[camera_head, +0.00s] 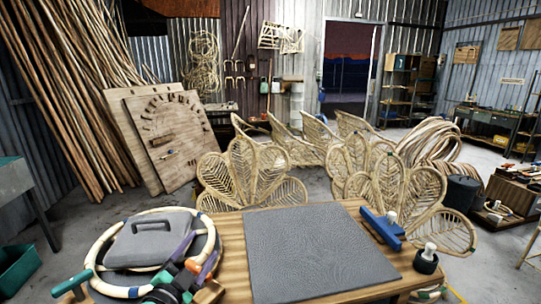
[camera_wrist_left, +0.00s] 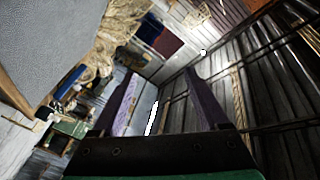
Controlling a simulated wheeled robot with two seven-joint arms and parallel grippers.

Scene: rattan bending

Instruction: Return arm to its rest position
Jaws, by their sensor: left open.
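My left gripper (camera_head: 195,258) is at the front left of the wooden table, over the near right side of a pale rattan ring (camera_head: 91,252) with blue bands. Its purple fingers stand apart with nothing between them. In the left wrist view the open fingers (camera_wrist_left: 160,73) point toward the ribbed metal wall, with the gap empty. From the head view I cannot tell whether the gripper touches the ring. My right gripper is not in view.
A grey mat (camera_head: 315,262) lies mid-table. A blue tool (camera_head: 383,228) and a dark pot with a white-knobbed tool (camera_head: 427,260) stand to its right. A grey block (camera_head: 150,243) sits inside the ring, and a green-handled tool (camera_head: 72,283) lies beside it. Woven rattan chairs (camera_head: 253,172) stand behind the table.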

